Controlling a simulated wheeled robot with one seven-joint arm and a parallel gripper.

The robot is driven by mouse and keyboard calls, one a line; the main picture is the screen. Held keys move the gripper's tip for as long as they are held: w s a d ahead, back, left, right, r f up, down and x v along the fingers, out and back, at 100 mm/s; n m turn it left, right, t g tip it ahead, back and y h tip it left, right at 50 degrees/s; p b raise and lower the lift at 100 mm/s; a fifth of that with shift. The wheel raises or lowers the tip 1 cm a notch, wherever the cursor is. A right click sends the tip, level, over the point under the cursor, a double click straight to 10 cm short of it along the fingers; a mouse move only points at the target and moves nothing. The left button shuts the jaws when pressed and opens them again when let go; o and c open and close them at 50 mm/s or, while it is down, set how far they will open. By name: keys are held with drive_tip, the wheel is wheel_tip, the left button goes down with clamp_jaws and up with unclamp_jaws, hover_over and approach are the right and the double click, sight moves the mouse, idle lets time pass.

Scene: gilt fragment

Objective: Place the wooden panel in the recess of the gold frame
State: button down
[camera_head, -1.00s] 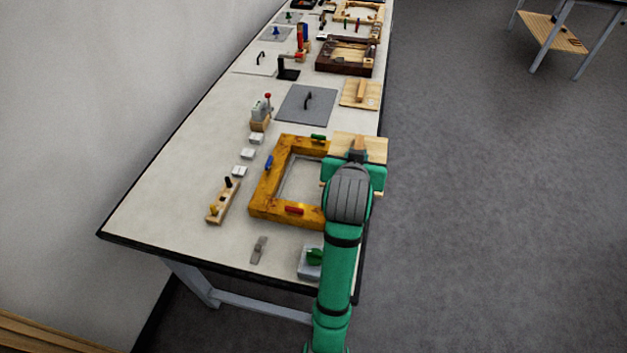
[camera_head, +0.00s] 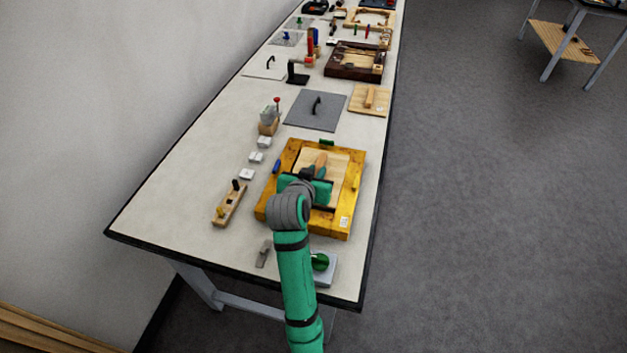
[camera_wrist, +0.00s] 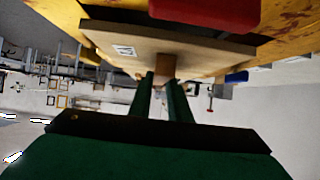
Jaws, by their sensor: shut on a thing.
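The gold frame (camera_head: 350,205) lies on the workbench, with coloured tabs around it. It also shows along the top of the wrist view (camera_wrist: 62,14). The light wooden panel (camera_head: 341,166) is over the frame's opening and hides most of it. In the wrist view the panel (camera_wrist: 205,48) overlaps the frame, and I cannot tell whether any edge sits in the recess. My gripper (camera_head: 317,172) is shut on the panel's wooden handle (camera_wrist: 165,68). My arm hides the frame's near left part in the head view.
A green tab (camera_head: 327,142), a blue tab (camera_head: 276,166) and a yellow tab (camera_head: 355,182) sit on the frame; a red tab (camera_wrist: 205,12) shows in the wrist view. A grey plate (camera_head: 317,112) lies behind, small white blocks (camera_head: 256,157) to the left.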

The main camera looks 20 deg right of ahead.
drive_tip(key=shift+w+a+f, duration=0.15)
drive_tip(key=shift+a+f, duration=0.05)
drive_tip(key=shift+f, duration=0.15)
drive_tip(key=shift+w+a+f, duration=0.1)
drive_tip(key=shift+f, duration=1.5)
drive_tip(key=c, duration=1.7)
unclamp_jaws()
drive_tip(key=shift+f, duration=0.1)
drive_tip(key=shift+o, duration=0.2)
drive_tip(key=v, duration=1.2)
